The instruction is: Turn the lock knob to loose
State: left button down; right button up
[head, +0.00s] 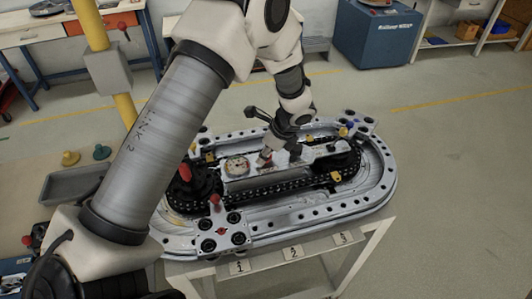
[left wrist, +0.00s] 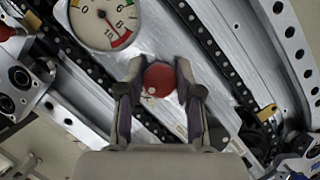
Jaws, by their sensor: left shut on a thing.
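The ring track (head: 330,212) is a grey oval plate with a black chain on a stand. A round red knob (left wrist: 160,82) sits on its middle plate; I take it to be the lock knob. It also shows small and partly hidden in the head view (head: 266,154). My left gripper (left wrist: 158,74) has a finger on each side of the knob and is shut on it. In the head view my left gripper (head: 279,152) reaches down to the middle plate. I cannot read any loose mark by the knob. My right gripper is not in view.
A round dial gauge (left wrist: 103,20) is beside the knob, also in the head view (head: 237,166). A red-topped lever (head: 185,172) stands at the track's left end. A yellow post (head: 92,28) and a grey tray (head: 70,184) are at left. The floor at right is clear.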

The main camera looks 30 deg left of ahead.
pick_arm(q)
jog(key=c, duration=0.8)
grip_release()
jog(key=shift+o, duration=0.2)
jog(key=v, duration=1.2)
